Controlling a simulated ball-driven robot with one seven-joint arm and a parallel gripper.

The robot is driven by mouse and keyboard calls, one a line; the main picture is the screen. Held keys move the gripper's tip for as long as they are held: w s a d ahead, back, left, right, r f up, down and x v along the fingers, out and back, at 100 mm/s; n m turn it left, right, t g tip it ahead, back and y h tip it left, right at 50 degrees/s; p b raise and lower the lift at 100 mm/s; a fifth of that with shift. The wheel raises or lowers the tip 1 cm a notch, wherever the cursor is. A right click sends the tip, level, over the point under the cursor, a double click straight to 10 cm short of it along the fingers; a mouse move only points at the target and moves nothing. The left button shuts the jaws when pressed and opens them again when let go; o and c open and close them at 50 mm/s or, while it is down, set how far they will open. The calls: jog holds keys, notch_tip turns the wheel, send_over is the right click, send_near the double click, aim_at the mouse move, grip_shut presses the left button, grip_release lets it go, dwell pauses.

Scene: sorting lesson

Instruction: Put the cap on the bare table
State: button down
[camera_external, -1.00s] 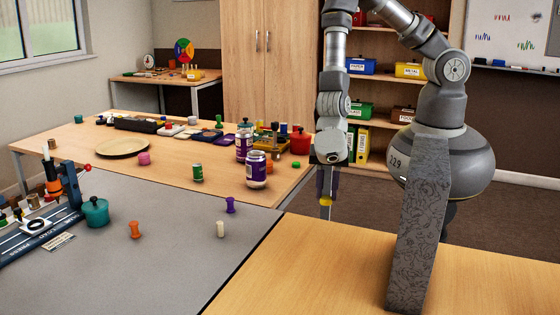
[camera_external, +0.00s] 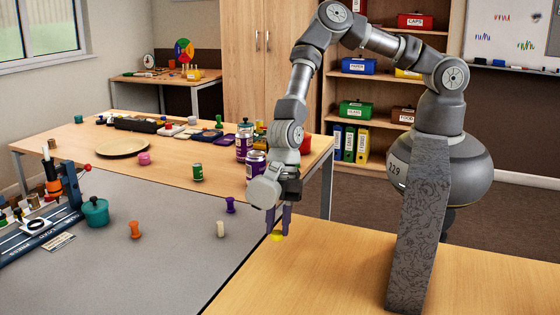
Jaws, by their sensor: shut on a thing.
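My gripper (camera_external: 278,228) points down, its two purple fingers shut on a yellow cap (camera_external: 277,237). The cap shows just below the fingertips; its upper part is partly hidden by them. In the picture it lies over the border between the grey work surface (camera_external: 180,270) and the wooden table (camera_external: 330,275) at the front right. I cannot tell how high above it the cap hangs. That wooden table has a wide empty top.
On the grey surface stand a purple peg (camera_external: 230,205), a cream peg (camera_external: 221,229), an orange peg (camera_external: 135,230) and a teal pot (camera_external: 95,212). Several jars and a round wooden plate (camera_external: 122,147) are on the back table. A patterned grey panel (camera_external: 418,225) rises at the right.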

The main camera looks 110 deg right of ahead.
aim_at(269, 254)
jog(key=shift+w+a+f, duration=0.1)
jog(key=shift+w, duration=0.45)
jog(key=shift+w+a+f, duration=0.1)
jog(key=shift+w, duration=0.4)
notch_tip(269, 254, down, 4)
jog(key=shift+w+r+b, duration=0.1)
jog(key=shift+r+b, duration=0.1)
jog(key=shift+b, duration=0.85)
jog(key=shift+r, duration=0.15)
jog(key=c, duration=0.9)
grip_release()
jog(key=p+v, duration=0.4)
jog(key=v, duration=0.8)
jog(key=shift+d+p, duration=0.1)
jog(key=shift+p, duration=0.3)
